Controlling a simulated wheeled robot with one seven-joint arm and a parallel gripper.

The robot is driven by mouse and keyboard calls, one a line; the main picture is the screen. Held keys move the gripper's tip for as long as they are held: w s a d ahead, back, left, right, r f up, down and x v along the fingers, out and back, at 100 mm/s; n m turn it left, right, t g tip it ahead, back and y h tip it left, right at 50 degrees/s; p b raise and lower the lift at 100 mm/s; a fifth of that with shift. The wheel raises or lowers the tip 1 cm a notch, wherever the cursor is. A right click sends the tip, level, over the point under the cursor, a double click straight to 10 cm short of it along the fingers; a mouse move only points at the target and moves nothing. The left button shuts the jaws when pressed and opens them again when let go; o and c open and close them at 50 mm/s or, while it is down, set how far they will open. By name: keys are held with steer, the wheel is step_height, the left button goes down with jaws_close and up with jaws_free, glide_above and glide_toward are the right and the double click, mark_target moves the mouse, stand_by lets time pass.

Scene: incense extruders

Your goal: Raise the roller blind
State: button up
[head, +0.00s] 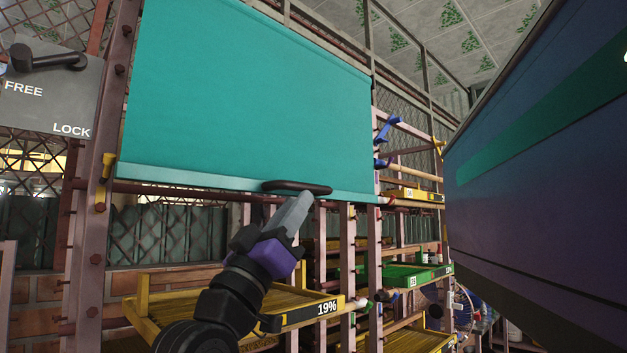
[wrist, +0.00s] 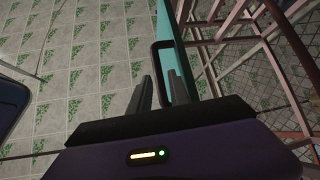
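The teal roller blind (head: 240,95) hangs down over the upper part of a rack, with a pale teal bottom rail (head: 220,182). A dark bar handle (head: 297,187) sticks out from this rail. My gripper (head: 300,203) is just below the handle, pointing up at it. In the wrist view the two fingers of my gripper (wrist: 160,82) stand apart, with the dark handle (wrist: 154,55) running between them. The teal blind edge (wrist: 170,35) shows behind the handle. I cannot tell whether a finger touches the handle.
A grey FREE/LOCK plate (head: 50,95) with a dark lever (head: 45,58) is at the left, the lever by FREE. A yellow tray (head: 215,300) marked 19% sits below the blind. A green tray (head: 405,275) is at right. A large dark panel (head: 550,190) fills the right side.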

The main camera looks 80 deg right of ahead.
mark_target(315, 178)
steer(key=p+x, duration=0.2)
steer(key=x, duration=0.4)
steer(key=shift+s+d+r+p, duration=0.1)
steer(key=shift+s+r+p, duration=0.1)
steer(key=shift+r+p, duration=0.1)
steer(key=shift+x, duration=0.75)
steer(key=shift+c, duration=0.2)
jaws_close()
stand_by(0.4)
